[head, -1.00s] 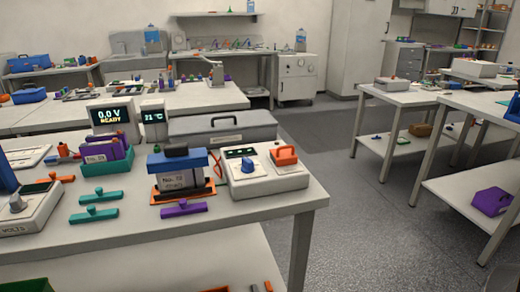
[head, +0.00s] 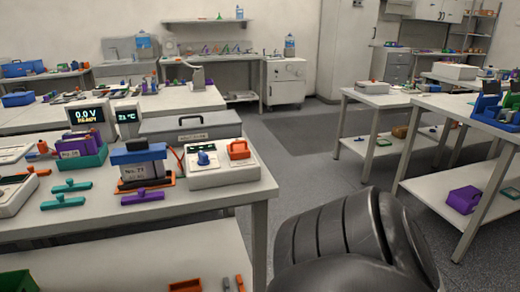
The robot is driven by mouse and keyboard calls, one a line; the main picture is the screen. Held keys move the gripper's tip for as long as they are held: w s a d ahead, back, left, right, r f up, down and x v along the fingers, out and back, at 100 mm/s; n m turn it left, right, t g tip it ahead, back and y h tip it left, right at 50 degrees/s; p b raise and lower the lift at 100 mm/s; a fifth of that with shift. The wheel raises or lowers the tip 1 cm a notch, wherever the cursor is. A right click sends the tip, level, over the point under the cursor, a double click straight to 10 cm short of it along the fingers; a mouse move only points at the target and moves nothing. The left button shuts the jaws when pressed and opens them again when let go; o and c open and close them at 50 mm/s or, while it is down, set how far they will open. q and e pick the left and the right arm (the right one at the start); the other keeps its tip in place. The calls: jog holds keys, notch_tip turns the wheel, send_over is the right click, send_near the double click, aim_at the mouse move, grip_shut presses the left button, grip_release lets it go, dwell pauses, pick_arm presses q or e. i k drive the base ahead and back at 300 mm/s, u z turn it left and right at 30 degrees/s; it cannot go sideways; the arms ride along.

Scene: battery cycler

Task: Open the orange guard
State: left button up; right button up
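The orange guard (head: 238,149) is a small hood on the right part of the top of a white control box (head: 222,174). It appears to lie down flat on the box; what is under it is hidden. A blue knob (head: 203,158) and a small dark display are on the same box, left of the guard. The box stands near the right end of the near bench. Neither of my grippers is in view. A large black rounded part at the lower right seems to be a link of my arm.
Left of the box are a blue-topped battery holder (head: 138,154), a purple clamp (head: 147,197) and teal clamps (head: 64,201). A grey case (head: 190,126) lies behind. Open floor (head: 310,170) separates this bench from the right-hand tables (head: 480,113).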

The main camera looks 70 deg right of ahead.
aim_at(239, 151)
jog(key=k, duration=0.4)
jog(key=z, duration=1.25)
